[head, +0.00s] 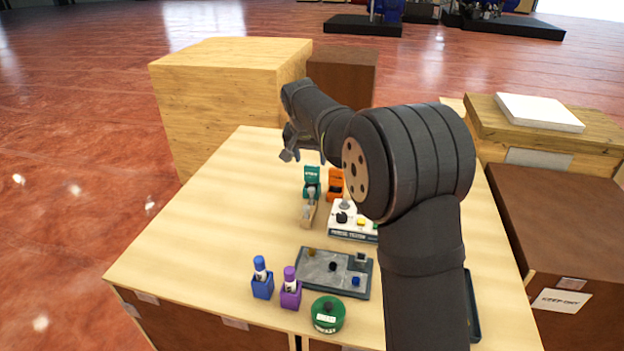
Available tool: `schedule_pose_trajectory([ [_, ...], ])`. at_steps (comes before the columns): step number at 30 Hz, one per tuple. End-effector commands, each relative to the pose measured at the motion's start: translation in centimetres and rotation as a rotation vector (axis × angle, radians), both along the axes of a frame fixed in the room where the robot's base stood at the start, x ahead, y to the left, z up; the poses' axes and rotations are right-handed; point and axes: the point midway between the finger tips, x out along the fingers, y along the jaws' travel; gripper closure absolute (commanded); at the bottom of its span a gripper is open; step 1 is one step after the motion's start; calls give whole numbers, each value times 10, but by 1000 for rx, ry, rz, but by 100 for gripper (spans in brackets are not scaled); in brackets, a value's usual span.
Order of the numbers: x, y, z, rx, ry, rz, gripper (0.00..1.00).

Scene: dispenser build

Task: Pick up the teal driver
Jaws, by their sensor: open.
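The teal driver (312,177) is on the table in the middle of the head view, beside an orange tool of similar size (335,183). It has a pale label on its top and grey parts below. A narrow tan piece (308,214) shows just in front of it. My gripper (290,154) is open and empty, up and to the left of the teal driver and apart from it. Its height above the table is hard to judge.
A white tester box (352,236) with knobs stands right of the driver, partly behind my arm. Nearer are a grey tray (312,272), blue (262,286) and purple (290,294) holders with bottles, and a green round container (327,315). The table's left side (205,230) is clear.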

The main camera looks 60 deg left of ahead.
Motion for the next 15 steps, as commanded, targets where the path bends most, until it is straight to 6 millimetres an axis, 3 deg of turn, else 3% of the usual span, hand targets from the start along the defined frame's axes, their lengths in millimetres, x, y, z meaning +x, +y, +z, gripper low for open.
schedule_pose_trajectory([
  [3,5,5,-17,-1,0,0,47],
  [11,9,8,-30,-1,0,0,47],
  [15,13,11,-48,-2,1,0,47],
])
